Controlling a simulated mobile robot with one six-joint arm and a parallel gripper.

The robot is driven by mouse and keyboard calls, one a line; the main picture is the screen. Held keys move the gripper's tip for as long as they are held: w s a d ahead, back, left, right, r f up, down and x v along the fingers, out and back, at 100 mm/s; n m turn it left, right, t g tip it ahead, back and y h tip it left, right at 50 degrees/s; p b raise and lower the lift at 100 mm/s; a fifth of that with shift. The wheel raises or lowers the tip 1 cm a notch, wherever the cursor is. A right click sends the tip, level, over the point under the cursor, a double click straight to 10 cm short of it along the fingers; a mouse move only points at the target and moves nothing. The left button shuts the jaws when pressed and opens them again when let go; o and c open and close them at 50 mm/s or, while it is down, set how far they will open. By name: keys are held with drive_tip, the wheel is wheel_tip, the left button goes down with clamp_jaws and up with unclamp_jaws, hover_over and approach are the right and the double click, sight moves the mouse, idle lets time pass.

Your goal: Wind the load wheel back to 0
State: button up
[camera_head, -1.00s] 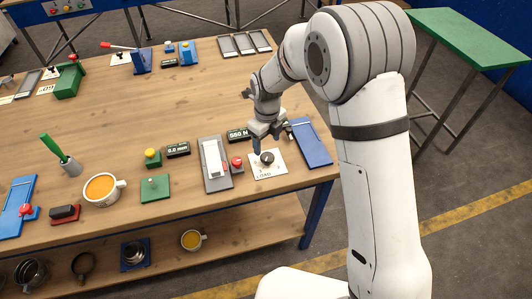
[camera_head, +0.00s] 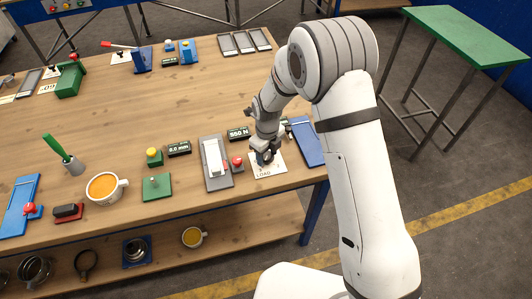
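The load wheel's white plate (camera_head: 276,166), marked LOAD, lies near the front right edge of the wooden bench. My gripper (camera_head: 264,157) points down right over the plate and covers most or all of the dark load knob. I cannot tell whether the fingers touch the knob or are closed on it. A small dark display (camera_head: 238,133) behind and left of the plate shows a value in N that looks like 550; the digits are small.
A red button (camera_head: 237,161) and a grey device with a white lever (camera_head: 215,160) stand close left of the plate. A blue flat fixture (camera_head: 307,142) lies close right. An orange-filled cup (camera_head: 104,187) stands further left. The bench middle is clear.

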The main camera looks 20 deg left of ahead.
drive_tip(key=shift+a, duration=0.1)
drive_tip(key=c, duration=0.6)
drive_tip(key=shift+f+n+b, duration=0.1)
drive_tip(key=shift+n+b, duration=0.2)
drive_tip(key=shift+b, duration=0.05)
